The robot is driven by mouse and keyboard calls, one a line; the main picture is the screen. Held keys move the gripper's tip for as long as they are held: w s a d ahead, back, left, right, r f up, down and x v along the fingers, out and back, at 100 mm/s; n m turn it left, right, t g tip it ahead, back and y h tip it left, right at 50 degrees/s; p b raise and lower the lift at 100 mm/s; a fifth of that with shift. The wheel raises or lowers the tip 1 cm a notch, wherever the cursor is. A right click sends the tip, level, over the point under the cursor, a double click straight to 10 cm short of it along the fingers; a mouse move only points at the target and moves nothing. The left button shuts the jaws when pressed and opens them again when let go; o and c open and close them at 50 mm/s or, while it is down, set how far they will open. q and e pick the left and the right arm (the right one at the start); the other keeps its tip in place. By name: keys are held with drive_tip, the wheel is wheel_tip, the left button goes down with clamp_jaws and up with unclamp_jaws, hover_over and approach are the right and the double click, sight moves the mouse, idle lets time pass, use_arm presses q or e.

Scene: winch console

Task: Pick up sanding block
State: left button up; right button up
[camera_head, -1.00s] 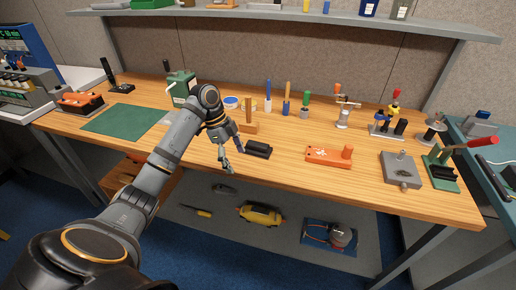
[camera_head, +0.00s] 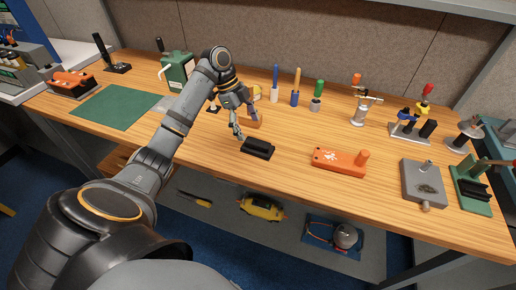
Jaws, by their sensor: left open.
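A black block (camera_head: 257,147) with a ridged top lies on the wooden workbench near its front edge; it looks like the sanding block. My left gripper (camera_head: 237,128) is open and empty, pointing down just left of and behind the black block. The two look close but apart; the exact gap is hard to judge. My right gripper is not in view.
An orange tool (camera_head: 339,162) with a knob lies to the right. A grey plate (camera_head: 423,183) lies farther right. Upright handled tools (camera_head: 295,97) stand behind. A green mat (camera_head: 120,106) lies left. Bare bench surrounds the black block's front and right.

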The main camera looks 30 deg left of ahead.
sight(257, 142)
use_arm(q)
drive_tip(key=p+x, duration=0.1)
drive_tip(key=x, duration=0.2)
drive_tip(key=shift+w+d+f, duration=0.2)
drive_tip(key=shift+f, duration=0.05)
drive_tip(key=p+x, duration=0.1)
drive_tip(key=x, duration=0.2)
drive_tip(key=shift+d+f, duration=0.3)
drive_tip(key=shift+d, duration=0.05)
drive_tip(key=shift+f, duration=0.15)
drive_tip(key=shift+c, duration=1.2)
drive_tip(key=c, duration=1.1)
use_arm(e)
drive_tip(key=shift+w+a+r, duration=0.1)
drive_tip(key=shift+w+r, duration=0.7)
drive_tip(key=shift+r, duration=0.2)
